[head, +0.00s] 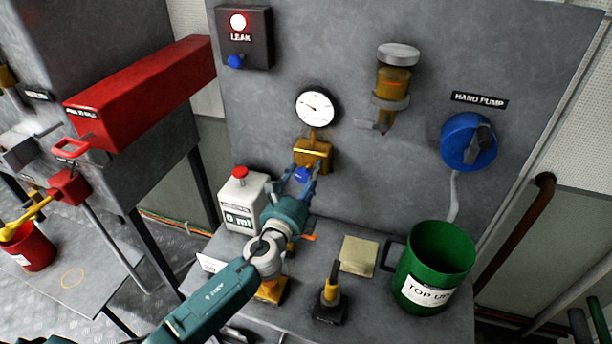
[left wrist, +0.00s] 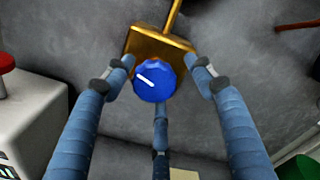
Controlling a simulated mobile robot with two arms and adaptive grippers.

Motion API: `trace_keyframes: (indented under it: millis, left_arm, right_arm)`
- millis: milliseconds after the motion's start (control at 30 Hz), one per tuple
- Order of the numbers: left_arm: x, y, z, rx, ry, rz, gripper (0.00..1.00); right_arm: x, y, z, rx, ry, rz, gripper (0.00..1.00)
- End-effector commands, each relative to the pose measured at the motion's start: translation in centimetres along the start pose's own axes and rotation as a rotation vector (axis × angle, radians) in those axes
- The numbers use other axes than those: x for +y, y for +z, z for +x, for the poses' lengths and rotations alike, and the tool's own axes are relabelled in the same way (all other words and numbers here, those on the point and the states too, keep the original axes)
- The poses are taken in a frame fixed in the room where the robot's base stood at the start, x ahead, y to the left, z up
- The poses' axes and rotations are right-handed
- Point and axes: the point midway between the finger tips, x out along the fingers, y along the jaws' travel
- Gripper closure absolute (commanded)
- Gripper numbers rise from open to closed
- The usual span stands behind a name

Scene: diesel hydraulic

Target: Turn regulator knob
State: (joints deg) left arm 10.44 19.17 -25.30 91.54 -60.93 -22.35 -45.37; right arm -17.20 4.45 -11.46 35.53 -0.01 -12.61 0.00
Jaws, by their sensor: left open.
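The blue regulator knob (left wrist: 153,82) has a white pointer line slanting from upper left to lower right. It sits on the front of the brass regulator body (head: 313,151), under the round gauge (head: 316,107) on the grey panel. My left gripper (left wrist: 164,72) is open, with one finger on each side of the knob and a third below it. Gaps show beside the knob in the left wrist view; I cannot tell whether the lower finger touches it. In the head view the knob (head: 303,174) is partly hidden by the gripper. My right gripper is not in view.
A white box (head: 241,200) with a red button and a "0 ml" display stands left of my gripper. A green bucket (head: 434,267) stands on the right. A black-based tool with a yellow handle (head: 331,293) and a tan pad (head: 358,255) are on the bench.

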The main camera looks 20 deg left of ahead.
Motion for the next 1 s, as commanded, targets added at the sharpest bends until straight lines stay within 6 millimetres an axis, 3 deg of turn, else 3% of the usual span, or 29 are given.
trace_keyframes:
  millis: [167, 267, 500, 700, 1000]
  left_arm:
    - [0.1, 0.1, -0.6, -0.002, 0.001, 0.001, 0.45]
    - [0.1, 0.1, -2.0, -0.001, 0.002, 0.001, 0.45]
    - [0.1, -0.2, -7.2, 0.002, 0.003, 0.0, 0.45]
    - [-0.1, -0.2, -10.5, 0.003, 0.001, 0.001, 0.45]
    - [-0.1, -0.2, -12.0, 0.001, -0.001, 0.001, 0.45]
  right_arm:
    - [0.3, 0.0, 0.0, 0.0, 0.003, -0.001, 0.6]
    - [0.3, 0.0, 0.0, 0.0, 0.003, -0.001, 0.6]
    - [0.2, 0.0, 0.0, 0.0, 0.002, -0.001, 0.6]
    - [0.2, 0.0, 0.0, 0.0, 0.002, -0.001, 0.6]
    - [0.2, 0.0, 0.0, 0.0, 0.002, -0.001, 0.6]
